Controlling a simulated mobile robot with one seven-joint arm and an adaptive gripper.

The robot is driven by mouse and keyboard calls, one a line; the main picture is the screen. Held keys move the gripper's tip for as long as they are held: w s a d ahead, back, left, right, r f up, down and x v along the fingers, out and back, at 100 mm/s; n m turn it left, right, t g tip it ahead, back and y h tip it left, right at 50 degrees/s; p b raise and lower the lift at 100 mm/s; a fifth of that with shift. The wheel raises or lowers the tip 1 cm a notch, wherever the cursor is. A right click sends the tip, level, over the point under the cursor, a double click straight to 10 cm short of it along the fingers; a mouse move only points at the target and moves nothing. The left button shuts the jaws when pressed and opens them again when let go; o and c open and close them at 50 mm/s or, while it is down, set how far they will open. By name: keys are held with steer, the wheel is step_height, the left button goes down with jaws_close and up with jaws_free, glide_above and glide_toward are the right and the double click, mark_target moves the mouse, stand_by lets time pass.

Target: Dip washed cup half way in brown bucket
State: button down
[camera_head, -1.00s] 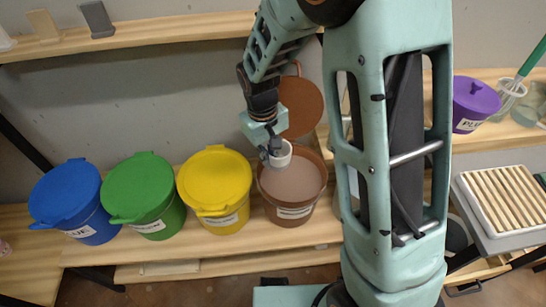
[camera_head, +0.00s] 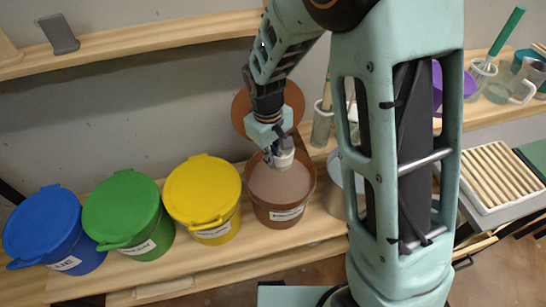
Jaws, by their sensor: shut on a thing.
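The brown bucket (camera_head: 276,217) stands open on the wooden bench and is filled with brownish glaze (camera_head: 281,185). My gripper (camera_head: 279,154) is over the back part of the bucket's opening, pointing down. It is shut on a small white cup (camera_head: 284,159). The cup is at the glaze near the back rim; I cannot tell whether its lower part is under the surface. The bucket's round brown lid (camera_head: 241,112) stands upright behind it, partly hidden by my gripper.
Lidded yellow (camera_head: 203,190), green (camera_head: 123,205) and blue (camera_head: 43,222) buckets stand in a row to the left. A metal container (camera_head: 333,190) is close on the right, partly behind my arm.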

step_height(320, 180, down, 7)
steer(key=b, duration=0.4)
steer(key=shift+f+b, duration=0.1)
steer(key=shift+b, duration=0.2)
steer(key=shift+f+b, duration=1.35)
steer(key=shift+f, duration=0.55)
steer(key=shift+f, duration=0.35)
steer(key=shift+r, duration=0.1)
step_height(320, 180, up, 6)
steer(key=p, duration=0.4)
steer(key=shift+r+p, duration=0.2)
steer(key=shift+p, duration=0.15)
steer(key=shift+r, duration=0.15)
stand_by(2.3)
steer(key=shift+r+p, duration=2.1)
steer(key=shift+r, duration=0.6)
